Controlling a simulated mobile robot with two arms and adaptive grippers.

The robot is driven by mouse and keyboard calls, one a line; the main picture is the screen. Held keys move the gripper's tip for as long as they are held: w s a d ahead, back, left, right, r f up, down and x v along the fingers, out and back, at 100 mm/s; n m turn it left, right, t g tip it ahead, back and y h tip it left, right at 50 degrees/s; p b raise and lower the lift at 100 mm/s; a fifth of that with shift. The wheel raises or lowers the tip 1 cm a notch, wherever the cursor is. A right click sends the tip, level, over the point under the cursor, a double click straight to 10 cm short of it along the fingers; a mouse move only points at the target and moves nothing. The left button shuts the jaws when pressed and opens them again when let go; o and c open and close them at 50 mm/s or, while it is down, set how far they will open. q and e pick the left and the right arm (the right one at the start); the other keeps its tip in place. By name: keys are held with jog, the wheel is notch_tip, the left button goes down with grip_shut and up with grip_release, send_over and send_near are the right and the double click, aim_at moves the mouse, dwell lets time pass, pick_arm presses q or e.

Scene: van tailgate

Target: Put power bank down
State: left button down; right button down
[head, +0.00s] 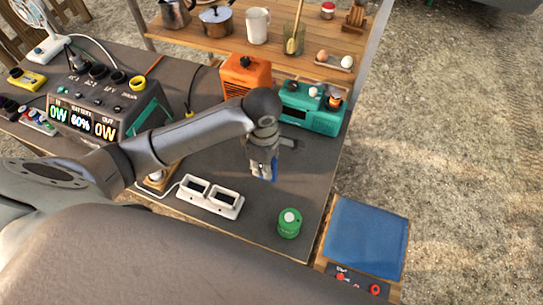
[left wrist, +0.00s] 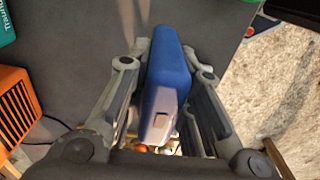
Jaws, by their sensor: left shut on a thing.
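The power bank is a blue slab with a pale end. In the left wrist view the power bank (left wrist: 170,75) sits between the two fingers of my left gripper (left wrist: 172,85), which is shut on it. In the head view my left gripper (head: 262,168) points down over the right part of the dark grey table (head: 222,148). Only a narrow blue part of the power bank (head: 274,170) shows there. I cannot tell whether its lower end touches the table. My right gripper is not in view.
A white two-slot holder (head: 210,197) and a green canister (head: 289,223) stand in front of the gripper. A teal radio (head: 312,122) and an orange box (head: 245,75) stand behind. A power station (head: 98,112) is at left. A blue-topped stool (head: 366,238) adjoins the table's right edge.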

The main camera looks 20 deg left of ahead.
pick_arm(q)
jog(key=shift+w+a+f, duration=0.4)
jog(key=shift+w+f, duration=0.9)
jog(key=shift+f, duration=0.4)
jog(key=shift+w+a+f, duration=0.35)
jog(key=shift+w+f, duration=0.95)
jog(key=shift+f, duration=0.45)
jog(key=shift+w+a+f, duration=0.4)
jog(key=shift+w+f, duration=0.9)
jog(key=shift+f, duration=0.4)
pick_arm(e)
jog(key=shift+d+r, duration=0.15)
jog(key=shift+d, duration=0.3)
pick_arm(q)
jog(key=shift+f, duration=0.1)
jog(key=c, duration=1.3)
grip_release()
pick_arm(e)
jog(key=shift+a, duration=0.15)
